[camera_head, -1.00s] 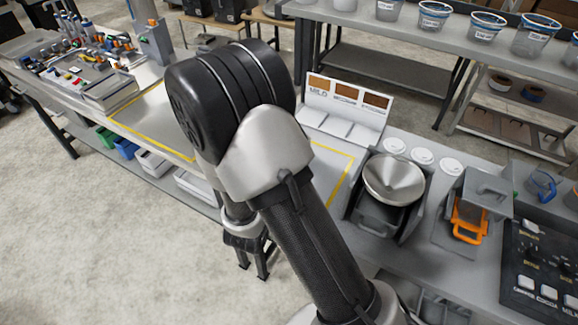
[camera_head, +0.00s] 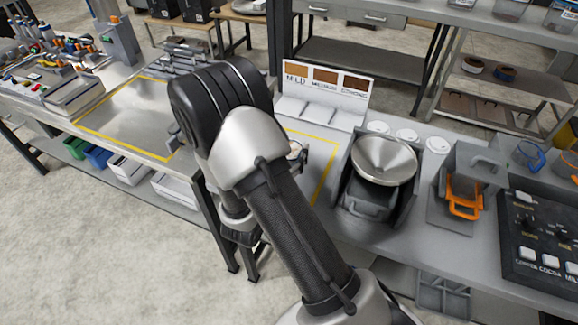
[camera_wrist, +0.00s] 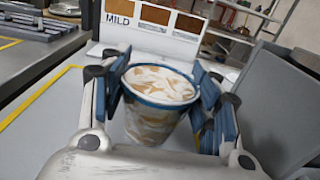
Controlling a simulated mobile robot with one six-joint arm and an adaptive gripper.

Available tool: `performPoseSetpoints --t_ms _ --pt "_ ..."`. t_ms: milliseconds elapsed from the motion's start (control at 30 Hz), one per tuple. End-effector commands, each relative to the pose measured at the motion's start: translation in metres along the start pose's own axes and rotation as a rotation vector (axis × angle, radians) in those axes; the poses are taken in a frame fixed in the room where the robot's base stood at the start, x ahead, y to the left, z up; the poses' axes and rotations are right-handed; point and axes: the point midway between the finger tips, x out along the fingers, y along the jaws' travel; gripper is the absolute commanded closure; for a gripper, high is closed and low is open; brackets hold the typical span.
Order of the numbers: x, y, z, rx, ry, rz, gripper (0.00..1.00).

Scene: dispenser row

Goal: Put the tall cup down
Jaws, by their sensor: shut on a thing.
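The cup looks roughly upright. In the head view my arm hides most of the gripper and cup, above the yellow-outlined area (camera_head: 325,172) of the counter.
A sign panel labelled MILD (camera_head: 326,88) stands behind the yellow-outlined area. A metal funnel (camera_head: 384,160) in a dark holder stands to the right, then white lids (camera_head: 407,135) and an orange-handled container (camera_head: 464,197). Another yellow-outlined surface (camera_head: 125,122) lies left.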

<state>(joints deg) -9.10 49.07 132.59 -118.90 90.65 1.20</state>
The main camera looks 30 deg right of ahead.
Motion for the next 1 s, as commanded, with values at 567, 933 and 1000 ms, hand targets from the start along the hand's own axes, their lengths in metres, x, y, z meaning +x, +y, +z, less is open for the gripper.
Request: performPoseSetpoints --t_ms 567,933,1000 --pt "0.000 0.001 -0.045 0.003 -0.003 0.000 0.79" --pt "0.000 0.000 -0.049 0.002 0.000 0.000 0.34" --pt "0.000 0.000 -0.049 0.002 0.000 0.000 0.30"
